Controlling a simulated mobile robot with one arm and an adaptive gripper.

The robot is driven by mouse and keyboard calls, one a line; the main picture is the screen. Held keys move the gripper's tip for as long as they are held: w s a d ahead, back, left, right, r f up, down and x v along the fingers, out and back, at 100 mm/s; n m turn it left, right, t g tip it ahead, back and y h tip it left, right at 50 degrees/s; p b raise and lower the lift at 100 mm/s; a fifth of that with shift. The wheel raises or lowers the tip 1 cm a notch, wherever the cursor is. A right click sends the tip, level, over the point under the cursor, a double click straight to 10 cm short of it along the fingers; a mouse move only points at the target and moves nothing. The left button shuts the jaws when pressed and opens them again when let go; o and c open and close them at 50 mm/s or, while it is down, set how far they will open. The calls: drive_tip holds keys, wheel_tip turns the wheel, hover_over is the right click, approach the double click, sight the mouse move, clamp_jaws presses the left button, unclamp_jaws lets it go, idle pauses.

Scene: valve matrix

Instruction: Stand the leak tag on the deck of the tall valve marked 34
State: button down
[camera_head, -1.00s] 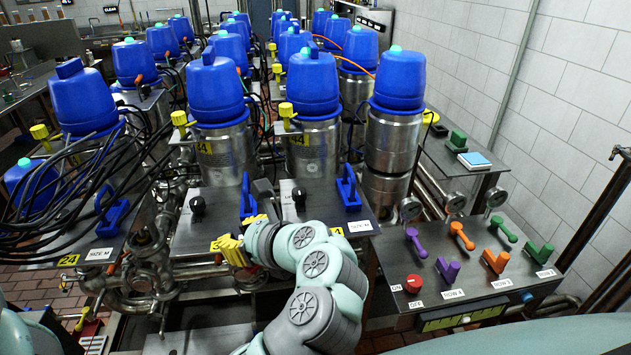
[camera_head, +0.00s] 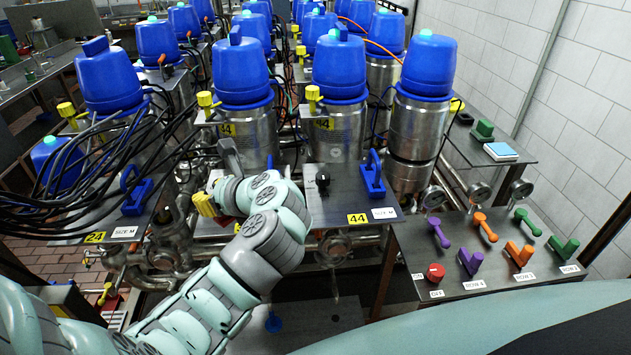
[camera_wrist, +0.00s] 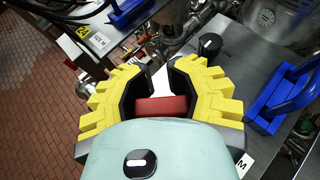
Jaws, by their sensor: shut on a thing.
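My gripper (camera_wrist: 160,95) is shut on a red block with a white part beyond it, which I take to be the leak tag (camera_wrist: 162,106). In the head view my gripper (camera_head: 207,203) is over the front left of valve 34's deck; the tag is mostly hidden there. The valve marked 34 (camera_head: 248,140) is a steel cylinder with a blue cap and yellow label. Its deck (camera_wrist: 235,65) shows in the wrist view, with a black knob (camera_wrist: 210,45) and blue handle (camera_wrist: 290,95). I cannot tell whether the tag touches the deck.
Valve 44 (camera_head: 335,145) stands to the right, its deck holding a knob (camera_head: 322,180) and blue handle (camera_head: 373,175). A control panel (camera_head: 455,260) with coloured levers is at right.

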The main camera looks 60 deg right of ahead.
drive_tip(key=shift+w+d+f+p, duration=0.15)
drive_tip(key=shift+w+p, duration=0.15)
drive_tip(key=shift+w, duration=0.45)
drive_tip(key=shift+w+d+p, duration=0.15)
drive_tip(key=shift+w+p, duration=0.1)
drive_tip(key=shift+w, duration=0.55)
drive_tip(key=shift+w+d+f+p, duration=0.15)
drive_tip(key=shift+w+p, duration=0.15)
drive_tip(key=shift+w, duration=0.45)
drive_tip(key=shift+d+f+p, duration=0.1)
drive_tip(key=shift+f+p, duration=0.65)
drive_tip(key=shift+f, duration=0.95)
drive_tip(key=shift+f, duration=0.2)
drive_tip(key=c, duration=0.6)
unclamp_jaws()
drive_tip(key=shift+r, duration=0.25)
